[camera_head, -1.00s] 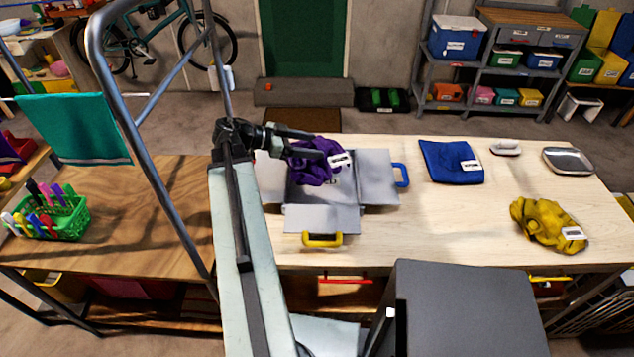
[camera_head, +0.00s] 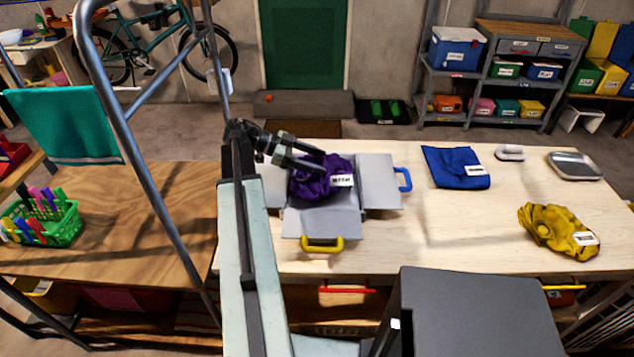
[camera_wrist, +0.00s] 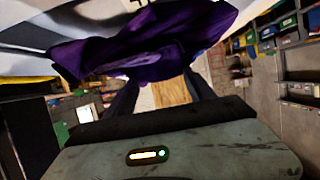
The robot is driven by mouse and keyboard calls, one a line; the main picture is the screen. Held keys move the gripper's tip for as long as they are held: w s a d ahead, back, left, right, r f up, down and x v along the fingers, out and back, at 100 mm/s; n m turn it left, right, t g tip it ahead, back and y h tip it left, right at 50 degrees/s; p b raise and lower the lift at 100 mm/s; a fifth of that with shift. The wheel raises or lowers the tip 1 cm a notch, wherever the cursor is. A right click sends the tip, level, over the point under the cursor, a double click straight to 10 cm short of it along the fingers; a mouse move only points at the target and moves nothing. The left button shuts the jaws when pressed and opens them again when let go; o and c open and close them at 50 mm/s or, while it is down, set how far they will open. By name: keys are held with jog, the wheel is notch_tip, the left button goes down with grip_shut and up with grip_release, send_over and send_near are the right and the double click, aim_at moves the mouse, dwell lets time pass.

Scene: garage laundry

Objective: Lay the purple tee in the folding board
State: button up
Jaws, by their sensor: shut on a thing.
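The purple tee (camera_head: 318,182) is a crumpled bundle with a white label, over the middle of the grey folding board (camera_head: 382,178). The board's panels lie spread on the table, with a blue handle at the right and a yellow handle at the front. My gripper (camera_head: 312,164) reaches in from the left and is shut on the tee. In the wrist view the purple cloth (camera_wrist: 150,40) fills the upper part and hides the fingertips. I cannot tell whether the tee's underside touches the board.
On the pale table (camera_head: 440,225) lie a folded blue cloth (camera_head: 455,168), a crumpled yellow cloth (camera_head: 556,230), a brush (camera_head: 509,153) and a metal tray (camera_head: 574,166).

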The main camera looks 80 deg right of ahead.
notch_tip(320, 180, down, 4)
jog(key=b, duration=0.4)
jog(key=shift+r, duration=0.25)
jog(key=shift+f, duration=0.2)
jog(key=o, duration=1.5)
jog(key=shift+r, duration=0.1)
jog(key=shift+r+p, duration=0.25)
jog(key=shift+p, duration=0.2)
jog(key=p+v, duration=0.4)
jog(key=v, duration=0.7)
jog(key=shift+w, duration=0.3)
jog(key=shift+w+a, duration=0.1)
jog(key=shift+w, duration=0.05)
